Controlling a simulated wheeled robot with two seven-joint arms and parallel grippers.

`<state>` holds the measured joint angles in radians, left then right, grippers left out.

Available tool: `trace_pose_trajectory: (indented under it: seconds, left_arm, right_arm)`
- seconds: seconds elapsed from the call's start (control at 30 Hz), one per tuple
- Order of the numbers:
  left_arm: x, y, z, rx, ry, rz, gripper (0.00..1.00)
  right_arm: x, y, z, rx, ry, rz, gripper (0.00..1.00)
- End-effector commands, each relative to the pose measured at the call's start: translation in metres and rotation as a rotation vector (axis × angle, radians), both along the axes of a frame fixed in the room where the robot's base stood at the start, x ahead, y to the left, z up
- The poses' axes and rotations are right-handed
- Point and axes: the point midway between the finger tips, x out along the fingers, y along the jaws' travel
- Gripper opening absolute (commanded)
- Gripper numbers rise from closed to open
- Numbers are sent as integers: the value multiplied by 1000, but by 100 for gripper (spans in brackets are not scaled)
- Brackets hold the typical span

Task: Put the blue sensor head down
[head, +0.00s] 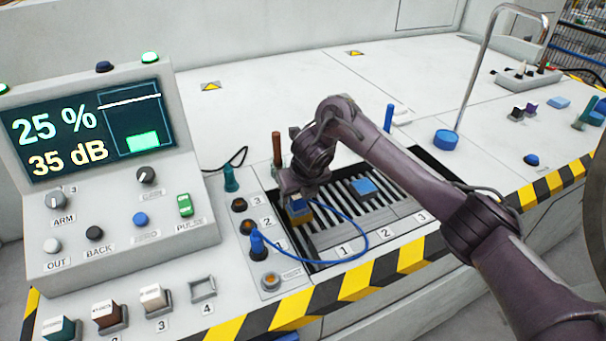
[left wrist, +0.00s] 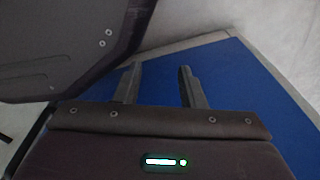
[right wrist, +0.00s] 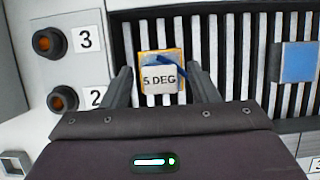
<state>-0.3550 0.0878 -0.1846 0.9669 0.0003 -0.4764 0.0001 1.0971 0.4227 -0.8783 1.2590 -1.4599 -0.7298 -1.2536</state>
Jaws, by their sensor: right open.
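The blue sensor head (head: 301,214) sits on the slatted tray beside bay 1, with a yellow base and a blue cable looping to a plug. From above in the right wrist view it shows a white top marked 5 DEG (right wrist: 159,78), with a yellow rim. My right gripper (head: 300,196) is over it, fingers open with one on each side and gaps showing between them and the block. The gripper partly hides it in the head view. My left gripper (left wrist: 160,85) is open and empty above a blue surface, outside the head view.
The slatted tray (head: 330,232) has bays 1, 2 and 3; another blue block (head: 363,187) lies on it. The blue plug (head: 257,243) stands in the socket panel to the left. The display console (head: 120,210) stands further left. A metal hoop (head: 480,70) rises at right.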

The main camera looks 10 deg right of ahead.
Motion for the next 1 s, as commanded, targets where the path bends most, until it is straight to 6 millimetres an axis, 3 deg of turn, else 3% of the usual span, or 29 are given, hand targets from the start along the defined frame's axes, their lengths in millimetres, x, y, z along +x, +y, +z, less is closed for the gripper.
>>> trace_pose_trajectory:
  seconds: [0.03,0.4,0.63,1.0]
  left_arm:
    - [-9,2,4,0,6,-1,36]
    - [-88,17,4,6,37,-12,36]
    - [-86,17,18,6,35,-11,36]
    - [-85,17,19,6,35,-11,36]
  right_arm:
    - [-2,-1,13,-2,-3,0,54]
    - [-23,-6,67,-4,-4,0,54]
    - [-37,-8,95,-1,-2,1,54]
    - [-41,-8,99,0,1,-1,54]
